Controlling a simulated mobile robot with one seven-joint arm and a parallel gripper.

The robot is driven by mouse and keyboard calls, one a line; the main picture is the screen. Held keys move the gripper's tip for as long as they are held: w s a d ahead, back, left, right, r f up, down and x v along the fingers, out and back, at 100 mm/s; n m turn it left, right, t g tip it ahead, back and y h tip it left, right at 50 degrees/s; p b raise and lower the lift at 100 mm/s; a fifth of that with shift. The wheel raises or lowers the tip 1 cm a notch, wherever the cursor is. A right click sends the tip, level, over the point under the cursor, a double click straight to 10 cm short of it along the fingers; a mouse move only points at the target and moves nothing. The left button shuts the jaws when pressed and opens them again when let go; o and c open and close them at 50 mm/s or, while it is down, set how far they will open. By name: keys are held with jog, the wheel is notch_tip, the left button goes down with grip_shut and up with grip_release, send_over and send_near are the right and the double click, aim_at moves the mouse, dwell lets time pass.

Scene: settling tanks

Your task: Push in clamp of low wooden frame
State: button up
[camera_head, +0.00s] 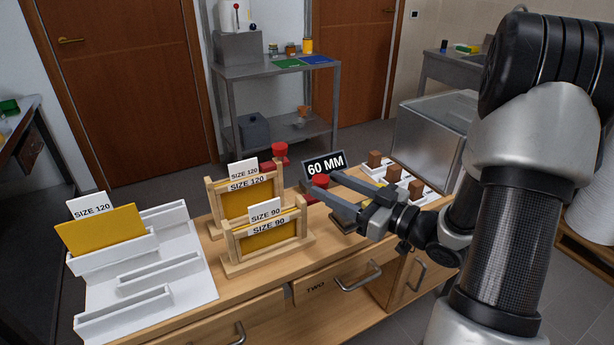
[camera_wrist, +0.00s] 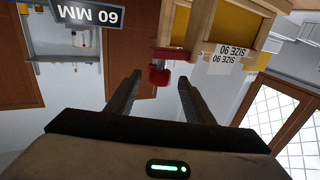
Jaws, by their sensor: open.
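The low wooden frame (camera_head: 262,263) stands at the front of the bench top, labelled SIZE 90, with a yellow panel in it. Its clamp has a red knob (camera_head: 320,181), which sticks out on the frame's right side. My gripper (camera_head: 326,180) is open beside the frame, its fingers pointing at the knob. In the wrist view the knob (camera_wrist: 159,76) shows just beyond and between the fingertips, and the frame's wooden post (camera_wrist: 172,22) stands behind it. I cannot tell whether the fingers touch the knob.
A taller SIZE 120 frame (camera_head: 211,205) with its own red clamp (camera_head: 279,150) stands behind. A 60 MM sign (camera_head: 325,164) is close behind my gripper. Wooden blocks in white holders (camera_head: 412,193) stand to the right; a white slotted rack (camera_head: 165,270) is at left.

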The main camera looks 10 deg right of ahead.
jog(key=x, duration=0.7)
jog(key=shift+w, duration=0.2)
jog(key=shift+a, duration=0.1)
grip_shut()
